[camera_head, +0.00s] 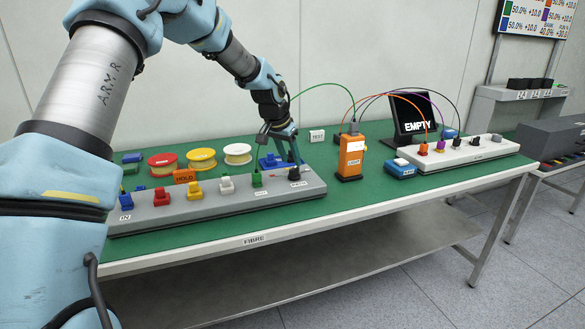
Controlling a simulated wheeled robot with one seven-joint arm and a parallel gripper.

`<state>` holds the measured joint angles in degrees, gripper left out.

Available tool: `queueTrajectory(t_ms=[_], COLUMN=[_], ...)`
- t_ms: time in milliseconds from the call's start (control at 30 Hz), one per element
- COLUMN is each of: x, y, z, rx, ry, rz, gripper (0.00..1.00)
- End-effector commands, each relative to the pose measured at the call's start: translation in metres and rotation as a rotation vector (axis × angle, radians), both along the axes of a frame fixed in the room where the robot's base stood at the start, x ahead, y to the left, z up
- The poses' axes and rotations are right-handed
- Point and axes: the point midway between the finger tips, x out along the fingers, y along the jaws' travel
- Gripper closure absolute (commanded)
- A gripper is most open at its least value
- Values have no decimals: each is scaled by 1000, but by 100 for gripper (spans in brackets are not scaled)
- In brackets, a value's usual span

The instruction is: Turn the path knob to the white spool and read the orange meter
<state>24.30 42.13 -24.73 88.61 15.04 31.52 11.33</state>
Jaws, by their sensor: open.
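The white spool (237,153) stands at the right end of a row of three on the green bench, beside a yellow spool (202,158) and a red spool (162,163). The orange meter (351,160) stands upright to the right; its small pale display is too small to read. My gripper (290,155) is open and points down over a blue block (268,163) behind the right end of the grey panel (215,208). The path knob is not clearly identifiable; the blue block may be its base, with its top hidden by my fingers. I cannot tell whether they touch it.
Coloured plugs stand along the grey panel, with an orange HOLD block (185,176) behind. A white panel (470,151) carries cables at right. A green cable (325,85) arches from behind my gripper to the meter. A black screen (412,115) reads EMPTY.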

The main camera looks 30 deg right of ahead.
Motion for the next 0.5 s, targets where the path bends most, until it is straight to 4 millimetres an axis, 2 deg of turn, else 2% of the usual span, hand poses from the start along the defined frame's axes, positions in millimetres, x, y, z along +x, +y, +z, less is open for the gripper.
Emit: queueTrajectory(t_ms=[233,500], x=[-8,-11], y=[16,22], z=[42,59], rx=[-2,0], ry=[-3,0], rz=[2,1], gripper=[51,51])
